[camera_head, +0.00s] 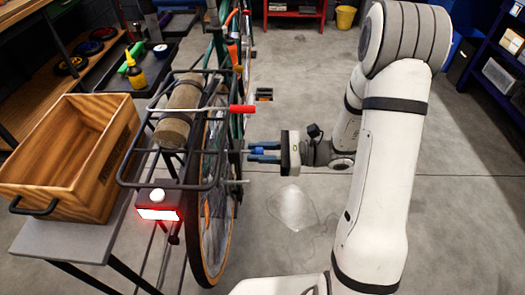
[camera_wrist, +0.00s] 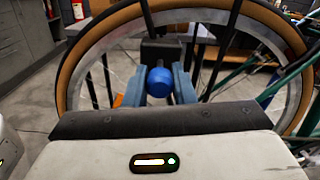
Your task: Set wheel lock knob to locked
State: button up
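A blue rounded knob (camera_head: 258,151) sits at the bike's rear wheel, on the wheel's right side near a metal rod. It also shows in the wrist view (camera_wrist: 158,82), in front of a dark block by the wheel. My gripper (camera_head: 264,152) reaches in from the right with its two blue fingers on either side of the knob. In the wrist view my gripper (camera_wrist: 160,90) has a finger close against each side of the knob, with no clear gap. The knob's lock position cannot be read from these views.
The bike's black rear rack (camera_head: 205,72) carries a rolled bundle (camera_head: 180,112), a red-ended bar (camera_head: 242,109) and a lit red tail light (camera_head: 158,212). A wooden crate (camera_head: 75,150) stands on a bench at left. The floor right of the wheel is mostly clear.

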jog(key=o, duration=0.5)
jog(key=shift+d, duration=0.1)
jog(key=d, duration=0.7)
jog(key=shift+s+d, duration=0.4)
